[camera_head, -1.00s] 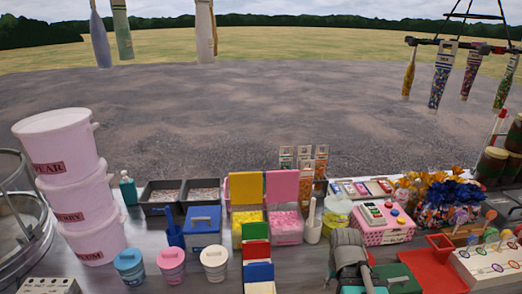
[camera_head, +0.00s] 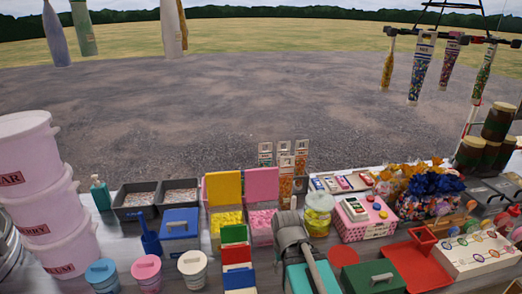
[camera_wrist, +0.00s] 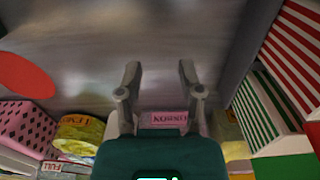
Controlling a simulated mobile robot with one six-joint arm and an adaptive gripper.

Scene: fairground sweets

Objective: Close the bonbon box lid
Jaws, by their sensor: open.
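Two bins stand with lids raised: one with a yellow lid (camera_head: 224,187) and yellow sweets, one with a pink lid (camera_head: 262,185) and pink sweets. A blue lidded box (camera_head: 180,222) left of them is shut. I cannot tell by any readable label which is the bonbon box. My gripper (camera_wrist: 158,70) is open and empty in the wrist view, its fingers over bare grey counter. A pink label with red letters (camera_wrist: 170,118) shows just behind the fingers. In the head view my arm hides the fingertips, in front of the bins and to their right.
Red, green and blue striped boxes (camera_head: 237,256) stand close left of my arm. A yellow jar (camera_head: 318,214), a pink dotted box (camera_head: 366,222), a red disc (camera_head: 342,256) and a red tray (camera_head: 418,265) lie to the right. Stacked pink buckets (camera_head: 40,205) stand far left.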

